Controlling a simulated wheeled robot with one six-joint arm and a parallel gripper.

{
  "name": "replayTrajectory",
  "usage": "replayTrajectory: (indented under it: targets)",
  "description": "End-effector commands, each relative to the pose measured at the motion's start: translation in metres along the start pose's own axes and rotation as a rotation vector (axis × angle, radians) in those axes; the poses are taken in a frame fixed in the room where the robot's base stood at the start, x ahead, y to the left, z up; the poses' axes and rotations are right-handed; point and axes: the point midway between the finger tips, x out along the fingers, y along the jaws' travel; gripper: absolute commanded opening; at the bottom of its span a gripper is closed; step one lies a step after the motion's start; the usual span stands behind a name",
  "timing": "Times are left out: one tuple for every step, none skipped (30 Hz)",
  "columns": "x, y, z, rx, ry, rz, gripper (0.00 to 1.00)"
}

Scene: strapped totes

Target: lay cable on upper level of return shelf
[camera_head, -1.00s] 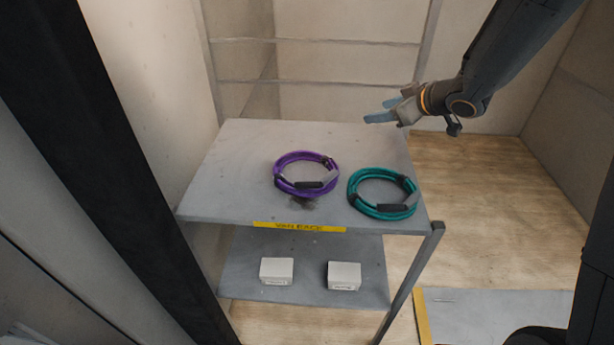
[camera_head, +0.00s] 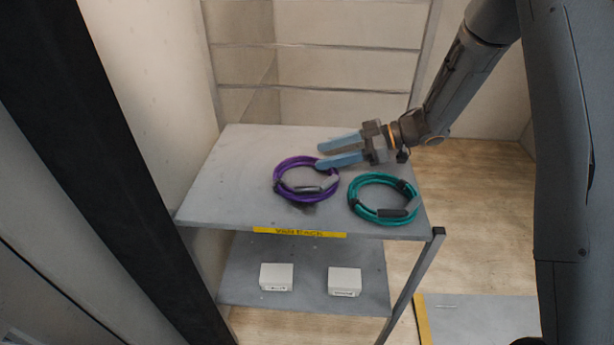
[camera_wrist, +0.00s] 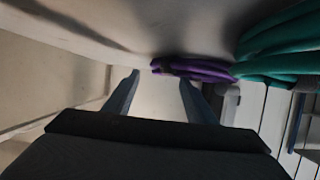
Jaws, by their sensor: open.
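A coiled purple cable (camera_head: 290,190) and a coiled teal cable (camera_head: 362,212) lie side by side on the upper level (camera_head: 235,195) of the grey shelf, whose front edge has a yellow label. My gripper (camera_head: 322,155) is open and empty, over the upper level at the far side of the purple coil. Its blue fingers point left, and the nearer fingertip overlaps the purple coil's far rim in the head view. I cannot tell whether they touch. In the wrist view, the purple cable (camera_wrist: 200,70) shows beyond the fingers (camera_wrist: 158,92), with the teal cable (camera_wrist: 280,50) to the right.
Two small white boxes (camera_head: 276,277) (camera_head: 345,281) stand on the lower level (camera_head: 310,300). Wall rails (camera_head: 320,47) run behind the shelf. A dark post (camera_head: 110,150) stands at the left. The upper level's left part is bare.

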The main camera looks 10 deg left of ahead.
Motion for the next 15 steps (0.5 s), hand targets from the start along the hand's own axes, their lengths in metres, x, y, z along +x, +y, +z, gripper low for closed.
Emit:
replayTrajectory:
  targets:
    - [0.003,0.0,0.0,0.0,0.0,0.0,0.51]
    - [0.004,0.0,0.0,0.0,0.0,0.001,0.51]
    - [0.005,0.0,0.0,0.0,0.0,0.001,0.51]
    - [0.007,0.0,-0.001,0.0,-0.001,0.0,0.51]
    - [0.009,0.0,-0.001,-0.001,-0.001,0.0,0.51]
    - [0.012,0.0,-0.002,-0.001,-0.001,-0.001,0.51]
    - [0.015,0.0,-0.002,-0.001,-0.001,-0.001,0.51]
    - [0.018,0.0,-0.003,-0.001,0.0,-0.002,0.51]
    - [0.023,0.0,-0.003,-0.001,0.0,-0.002,0.51]
    - [0.028,-0.001,-0.004,-0.001,0.0,-0.002,0.51]
    - [0.033,-0.001,-0.005,-0.002,0.0,-0.003,0.51]
    - [0.038,-0.001,-0.005,-0.001,-0.001,-0.002,0.51]
    - [0.043,0.0,-0.004,0.0,-0.001,-0.002,0.51]
    - [0.047,0.0,-0.004,0.0,-0.001,-0.002,0.51]
    - [0.051,0.0,-0.004,-0.001,-0.001,-0.002,0.51]
